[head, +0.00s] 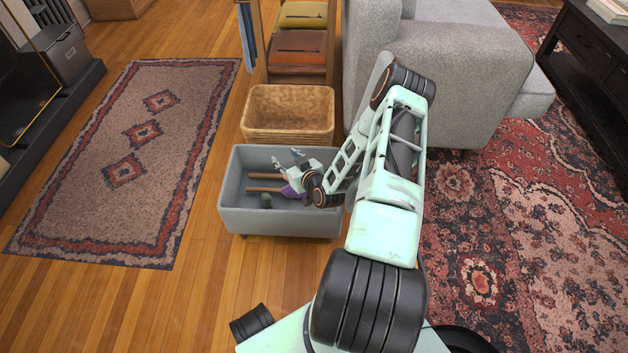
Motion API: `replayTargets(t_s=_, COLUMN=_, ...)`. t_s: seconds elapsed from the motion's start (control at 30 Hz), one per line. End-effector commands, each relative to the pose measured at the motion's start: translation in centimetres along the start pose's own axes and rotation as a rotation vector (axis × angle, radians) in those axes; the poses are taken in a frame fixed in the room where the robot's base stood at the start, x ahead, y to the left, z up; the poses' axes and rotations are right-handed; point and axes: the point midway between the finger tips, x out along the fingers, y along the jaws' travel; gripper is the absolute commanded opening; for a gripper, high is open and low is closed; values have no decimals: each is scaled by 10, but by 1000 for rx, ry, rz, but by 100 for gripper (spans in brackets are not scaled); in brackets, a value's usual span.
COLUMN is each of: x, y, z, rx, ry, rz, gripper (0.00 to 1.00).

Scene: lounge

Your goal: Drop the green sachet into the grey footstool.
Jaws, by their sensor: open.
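The grey footstool (279,222) stands open on the wood floor in the middle of the view, a box with its inside showing. A small dark green object (266,200), perhaps the green sachet, lies inside it near the front wall; it is too small to be sure. My gripper (286,158) is over the footstool's right half, with its fingers apart towards the back wall. I see nothing between the fingers. The dark green object is apart from the gripper, below and to its left. My wrist and arm hide the footstool's right end.
Inside the footstool lie two brown rods (264,189) and a purple item (291,191) partly under my gripper. A wicker basket (288,116) stands just behind. A grey sofa (470,70) is at the back right. A patterned rug (140,140) lies on the left.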

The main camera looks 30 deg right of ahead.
Motion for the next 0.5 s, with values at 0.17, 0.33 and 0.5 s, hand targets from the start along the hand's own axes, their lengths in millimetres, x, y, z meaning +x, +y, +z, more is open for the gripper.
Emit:
replayTargets(t_s=0.17, x=-8, y=0, z=1, rx=0, ry=-2, rz=0, gripper=42)
replayTargets(t_s=0.33, x=-33, y=0, z=0, rx=1, ry=-2, rz=0, gripper=42)
replayTargets(t_s=0.5, x=-59, y=0, z=0, rx=1, ry=-2, rz=0, gripper=42)
